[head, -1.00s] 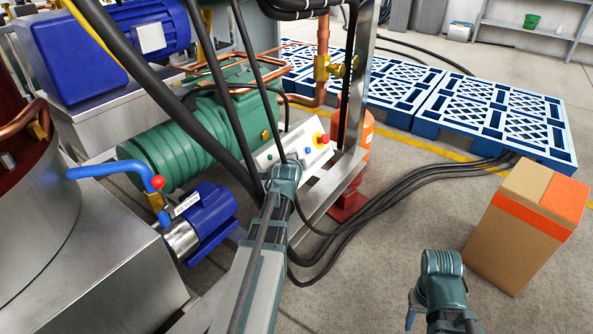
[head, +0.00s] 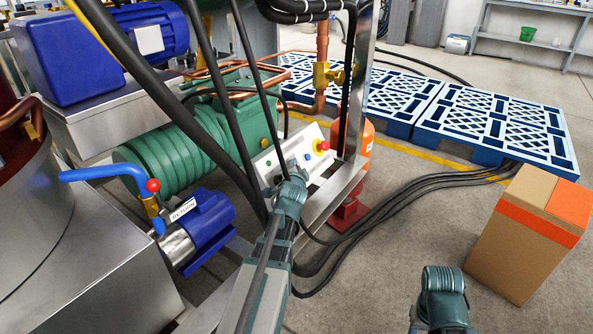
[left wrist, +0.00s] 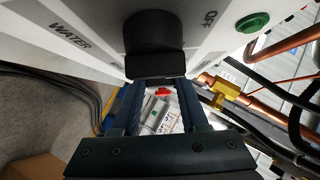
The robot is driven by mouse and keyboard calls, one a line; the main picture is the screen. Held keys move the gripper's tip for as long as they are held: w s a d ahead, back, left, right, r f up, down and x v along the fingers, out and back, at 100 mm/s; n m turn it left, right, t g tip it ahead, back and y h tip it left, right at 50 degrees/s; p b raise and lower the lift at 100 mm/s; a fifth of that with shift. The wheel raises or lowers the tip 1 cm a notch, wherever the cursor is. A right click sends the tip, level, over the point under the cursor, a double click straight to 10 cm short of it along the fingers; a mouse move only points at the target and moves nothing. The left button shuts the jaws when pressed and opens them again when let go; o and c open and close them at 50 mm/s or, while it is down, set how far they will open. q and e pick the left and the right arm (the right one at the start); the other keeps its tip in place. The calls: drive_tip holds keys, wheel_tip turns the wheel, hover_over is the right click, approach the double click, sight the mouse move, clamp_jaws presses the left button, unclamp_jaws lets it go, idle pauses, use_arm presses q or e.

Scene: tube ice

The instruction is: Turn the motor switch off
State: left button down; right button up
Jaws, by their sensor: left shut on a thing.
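In the left wrist view a black knob (left wrist: 150,38) sits on the panel face (left wrist: 85,25), between the labels WATER and OFF. The left gripper (left wrist: 156,90) is shut on this knob. My right arm's end (head: 443,288) is low at the right, away from the panel; its fingers cannot be made out.
A green button (left wrist: 253,22) is near the knob. Black hoses (head: 185,110) cross in front of the compressor (head: 160,160). A blue-handled valve (head: 110,175) and blue motor (head: 205,215) are left. A cardboard box (head: 520,240) stands right; blue pallets (head: 490,120) lie behind.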

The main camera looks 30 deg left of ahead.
use_arm(q)
drive_tip(key=shift+c, duration=2.1)
unclamp_jaws()
